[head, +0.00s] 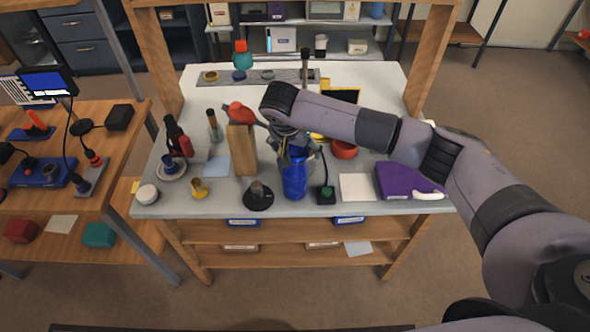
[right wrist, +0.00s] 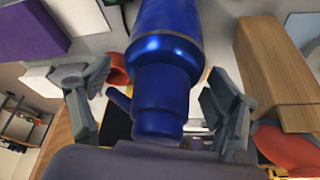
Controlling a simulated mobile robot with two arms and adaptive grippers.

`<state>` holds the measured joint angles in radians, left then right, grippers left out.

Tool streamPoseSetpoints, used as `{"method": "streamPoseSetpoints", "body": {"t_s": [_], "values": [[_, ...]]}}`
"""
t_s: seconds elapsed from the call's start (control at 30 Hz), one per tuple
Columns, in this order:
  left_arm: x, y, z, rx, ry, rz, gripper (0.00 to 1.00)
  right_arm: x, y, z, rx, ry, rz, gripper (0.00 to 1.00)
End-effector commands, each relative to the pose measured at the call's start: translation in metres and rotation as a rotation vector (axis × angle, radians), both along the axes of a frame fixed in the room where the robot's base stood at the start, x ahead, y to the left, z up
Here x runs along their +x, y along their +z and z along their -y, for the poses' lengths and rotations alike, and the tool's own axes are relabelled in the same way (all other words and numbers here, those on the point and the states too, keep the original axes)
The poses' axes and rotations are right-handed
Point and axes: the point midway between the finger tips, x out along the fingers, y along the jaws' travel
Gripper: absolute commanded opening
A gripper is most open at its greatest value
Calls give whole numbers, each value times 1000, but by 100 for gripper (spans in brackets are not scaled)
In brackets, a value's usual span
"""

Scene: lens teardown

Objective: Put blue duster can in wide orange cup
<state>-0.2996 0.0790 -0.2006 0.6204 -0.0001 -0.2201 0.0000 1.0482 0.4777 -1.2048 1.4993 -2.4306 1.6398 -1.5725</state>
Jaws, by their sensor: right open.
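The blue duster can (head: 295,180) stands upright near the front edge of the white worktop in the head view. My right gripper (head: 292,150) is over the top of the can, pointing down. In the right wrist view the can (right wrist: 168,60) lies between the two spread fingers of my right gripper (right wrist: 158,85), with gaps visible on both sides. An orange-red cup (head: 345,149), likely the wide orange cup, sits behind and right of the can, partly hidden by my right arm. Part of it shows behind the left finger in the wrist view (right wrist: 117,76). My left gripper is not in view.
A tall wooden block (head: 243,152) stands left of the can, with a red object (head: 240,112) at its top. A black round base (head: 258,197) and a small black-green item (head: 326,193) flank the can closely. A white sheet (head: 357,187) and purple box (head: 405,181) lie right.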

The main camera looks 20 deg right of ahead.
Motion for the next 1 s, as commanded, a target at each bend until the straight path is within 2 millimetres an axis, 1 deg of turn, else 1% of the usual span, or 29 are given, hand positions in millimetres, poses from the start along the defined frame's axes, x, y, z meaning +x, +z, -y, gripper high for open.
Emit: {"method": "streamPoseSetpoints", "body": {"t_s": [0.1, 0.3, 1.0], "values": [[0, 2, 0, 0, 0, 0, 40, 2, -6, 1, 0, 1, 0, 82], [0, 1, 0, 0, 0, 0, 40, 2, -7, 1, 0, 1, 0, 81], [0, 2, -1, 1, 0, -1, 40, 2, -6, 1, 0, 1, 0, 35]]}}
